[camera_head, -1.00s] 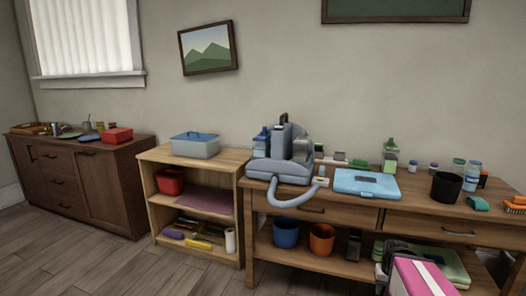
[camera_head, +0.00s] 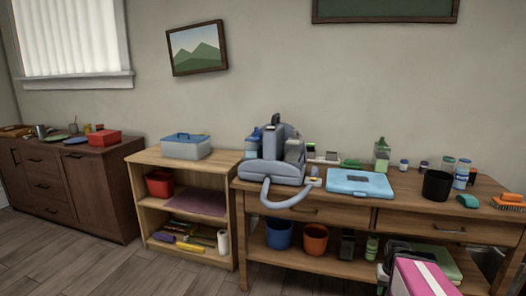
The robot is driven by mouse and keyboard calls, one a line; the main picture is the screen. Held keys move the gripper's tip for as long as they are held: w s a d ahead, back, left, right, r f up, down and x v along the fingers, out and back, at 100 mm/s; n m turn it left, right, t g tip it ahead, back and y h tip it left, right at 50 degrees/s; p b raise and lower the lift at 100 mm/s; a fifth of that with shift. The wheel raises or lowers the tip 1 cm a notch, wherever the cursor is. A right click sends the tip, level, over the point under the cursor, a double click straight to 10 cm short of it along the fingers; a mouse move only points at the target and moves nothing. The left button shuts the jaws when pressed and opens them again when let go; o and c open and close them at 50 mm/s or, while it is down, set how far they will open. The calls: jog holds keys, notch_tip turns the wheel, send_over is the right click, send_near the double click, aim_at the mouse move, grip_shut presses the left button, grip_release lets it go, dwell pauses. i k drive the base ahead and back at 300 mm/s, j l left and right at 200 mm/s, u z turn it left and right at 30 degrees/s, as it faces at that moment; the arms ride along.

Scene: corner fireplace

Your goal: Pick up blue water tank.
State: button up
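A grey cleaning machine (camera_head: 272,168) with a looped grey hose stands on the left end of the wooden worktable (camera_head: 334,212). A blue-tinted container (camera_head: 254,144) is at its left side; it is small here, and I cannot tell if it is the blue water tank or whether it is attached. A grey box with a blue lid (camera_head: 187,148) sits on the low shelf.
A green-capped bottle (camera_head: 382,155), a black cup (camera_head: 437,186), jars and brushes stand on the worktable. A blue bucket (camera_head: 279,234) and an orange bucket (camera_head: 315,239) are on its lower shelf. The wooden floor (camera_head: 100,272) is open at the front left.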

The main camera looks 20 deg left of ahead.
aim_at(253, 144)
jog(key=j+z, duration=0.2)
jog(key=z, duration=0.2)
jog(key=j+z, duration=0.15)
jog(key=z, duration=0.25)
jog(key=j+z, duration=0.15)
jog(key=z, duration=0.25)
jog(key=k+j+z, duration=0.3)
jog(key=j, duration=0.4)
jog(key=k+j+z, duration=0.3)
jog(key=j, duration=0.3)
jog(key=k+j+z, duration=0.3)
jog(key=k+j, duration=0.15)
jog(key=k, duration=0.1)
